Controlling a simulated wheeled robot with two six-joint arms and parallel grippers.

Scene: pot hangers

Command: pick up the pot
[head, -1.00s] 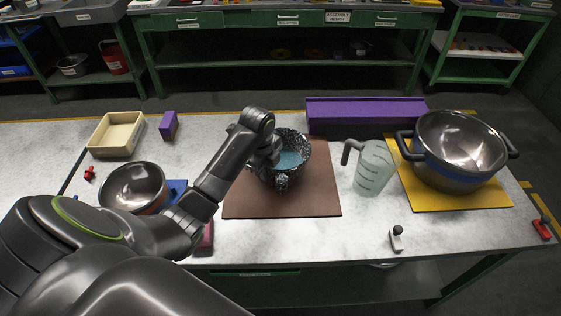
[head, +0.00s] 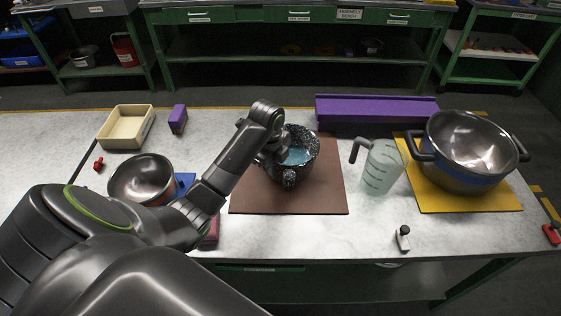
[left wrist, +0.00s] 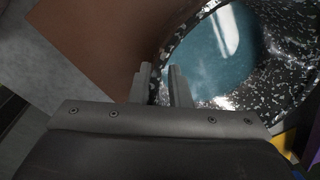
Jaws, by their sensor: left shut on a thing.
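The pot (head: 306,165) is black with white speckles and has a blue inside. It is at the brown mat (head: 320,202) in the middle of the table; I cannot tell whether it touches the mat. In the left wrist view the pot (left wrist: 285,40) fills the upper right, with its rim between the two fingers. My left gripper (left wrist: 163,82) is shut on the pot's rim at its left side. In the head view my left gripper (head: 271,153) is partly hidden by its own wrist. My right gripper is not in view.
A clear measuring jug (head: 382,168) stands right of the mat. A large steel pot (head: 468,150) sits on a yellow mat (head: 440,202). A steel bowl (head: 142,180) and a beige tray (head: 127,127) are left. A long purple block (head: 375,108) lies behind.

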